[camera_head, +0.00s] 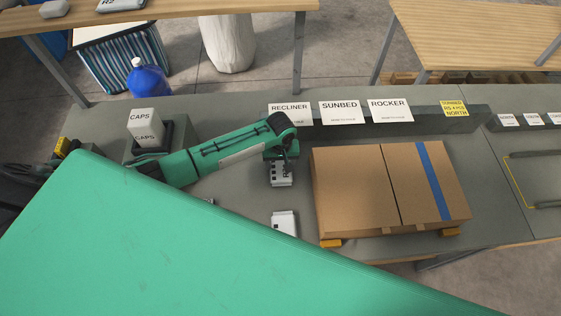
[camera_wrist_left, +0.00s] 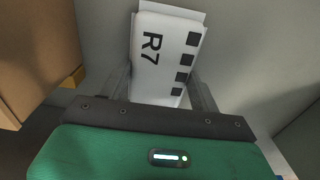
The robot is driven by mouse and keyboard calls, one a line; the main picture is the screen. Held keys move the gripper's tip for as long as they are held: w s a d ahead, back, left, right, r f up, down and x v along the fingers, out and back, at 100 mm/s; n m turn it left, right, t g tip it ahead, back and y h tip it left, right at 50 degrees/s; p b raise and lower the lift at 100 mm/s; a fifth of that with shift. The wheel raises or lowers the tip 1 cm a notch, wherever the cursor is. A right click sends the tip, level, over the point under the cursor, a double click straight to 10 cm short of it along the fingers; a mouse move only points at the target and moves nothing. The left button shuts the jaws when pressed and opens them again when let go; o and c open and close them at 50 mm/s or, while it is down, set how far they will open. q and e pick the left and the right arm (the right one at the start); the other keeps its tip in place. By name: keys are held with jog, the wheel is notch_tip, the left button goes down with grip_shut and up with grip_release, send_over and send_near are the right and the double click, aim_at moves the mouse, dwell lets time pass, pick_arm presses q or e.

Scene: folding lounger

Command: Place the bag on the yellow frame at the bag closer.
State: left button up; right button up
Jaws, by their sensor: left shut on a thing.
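My left gripper (camera_head: 280,158) is shut on a white bag marked R7 (camera_wrist_left: 160,62), in front of the RECLINER card. In the left wrist view the bag sits between the two fingers, with a column of black squares on its face. In the head view the held bag (camera_head: 282,177) shows below the gripper; I cannot tell if it touches the bench. A thin yellow outline (camera_head: 508,181) shows on the bench at the far right, beside dark bars, partly cut off by the picture edge. My right gripper is not in view.
A big cardboard box (camera_head: 352,190) stands on the grey bench right of my gripper. Another white packet (camera_head: 285,222) lies below. A low rail with RECLINER, SUNBED (camera_head: 341,112) and ROCKER cards runs behind. A CAPS box (camera_head: 145,127) stands left. Bench right of the box is mostly clear.

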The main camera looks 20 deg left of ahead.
pick_arm(q)
jog(key=o, duration=0.6)
jog(key=shift+f, duration=0.15)
jog(key=shift+c, duration=0.2)
jog(key=o, duration=0.4)
jog(key=shift+o, duration=0.2)
